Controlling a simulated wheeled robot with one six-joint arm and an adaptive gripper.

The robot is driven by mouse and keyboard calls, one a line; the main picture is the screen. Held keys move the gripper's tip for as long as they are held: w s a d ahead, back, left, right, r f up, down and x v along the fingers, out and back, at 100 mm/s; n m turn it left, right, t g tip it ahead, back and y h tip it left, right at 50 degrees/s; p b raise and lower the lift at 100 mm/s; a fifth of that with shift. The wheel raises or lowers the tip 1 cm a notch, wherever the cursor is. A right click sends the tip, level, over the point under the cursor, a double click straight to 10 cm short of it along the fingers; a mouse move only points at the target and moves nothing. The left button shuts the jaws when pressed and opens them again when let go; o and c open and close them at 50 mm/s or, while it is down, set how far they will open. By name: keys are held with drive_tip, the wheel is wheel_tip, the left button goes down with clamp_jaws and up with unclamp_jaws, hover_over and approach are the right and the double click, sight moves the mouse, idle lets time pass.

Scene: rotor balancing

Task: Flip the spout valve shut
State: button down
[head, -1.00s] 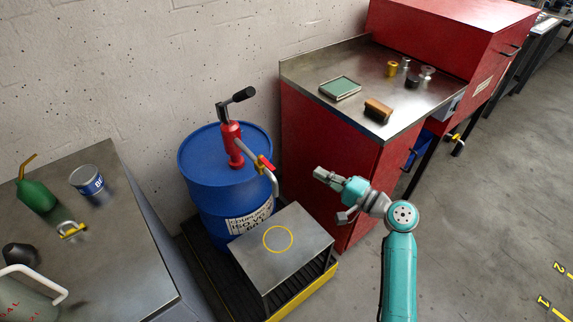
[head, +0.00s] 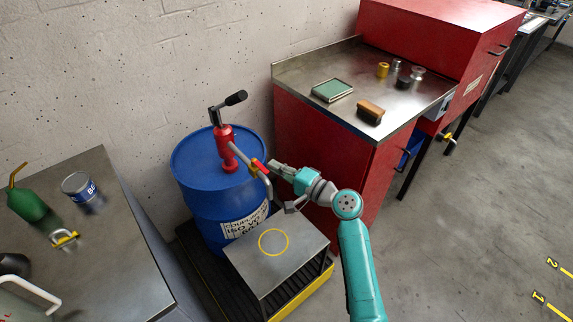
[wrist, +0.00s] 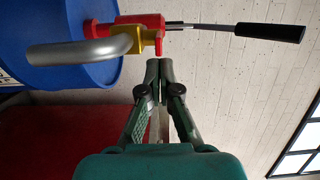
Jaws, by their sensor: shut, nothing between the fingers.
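The red pump (head: 224,146) with its black-gripped handle stands on the blue drum (head: 194,163). Its grey spout (head: 267,187) bends down over the stand. The spout valve has a yellow body (head: 254,172) and a small red lever (head: 259,165). In the wrist view the yellow valve body (wrist: 148,37) and red lever (wrist: 158,46) are just ahead of my fingertips. My gripper (head: 271,164) is shut and empty, close beside the valve on its right. In the wrist view my gripper (wrist: 159,62) has its fingertips together near the lever; I cannot tell whether they touch it.
A metal stand (head: 300,250) with a yellow ring sits below the spout. The red cabinet (head: 325,165) stands close behind my gripper, with a brush (head: 370,113) and small weights on top. A grey bench (head: 115,245) with cans is at left. Floor at right is clear.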

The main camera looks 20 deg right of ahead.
drive_tip(key=shift+s+a+h, duration=0.2)
drive_tip(key=shift+a+h, duration=0.1)
drive_tip(key=shift+a, duration=0.1)
